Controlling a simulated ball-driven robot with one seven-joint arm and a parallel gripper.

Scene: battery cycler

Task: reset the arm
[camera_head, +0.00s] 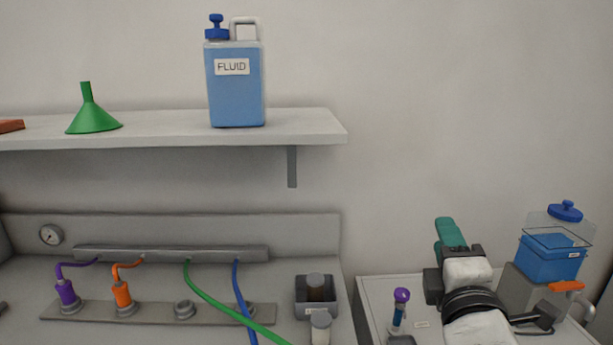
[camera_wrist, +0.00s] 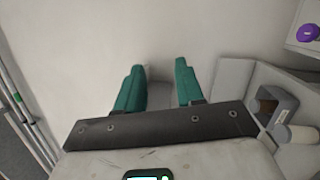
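My gripper (camera_head: 449,232) is in the right part of the head view, raised in front of the wall and over the white side table. Its green fingers point up and away from the camera. In the wrist view the two green fingers of my gripper (camera_wrist: 158,68) stand apart with a clear gap. Nothing is held between them; a pale grey surface shows behind the gap. Part of the side table is hidden behind my arm.
A blue-fluid tank (camera_head: 550,256) stands close to the right of my arm, and a purple-capped vial (camera_head: 400,308) is to its left. The shelf (camera_head: 320,128) holds a FLUID jug (camera_head: 235,85) and a green funnel (camera_head: 93,116). Hoses cross the bench at left. Open wall lies above my gripper.

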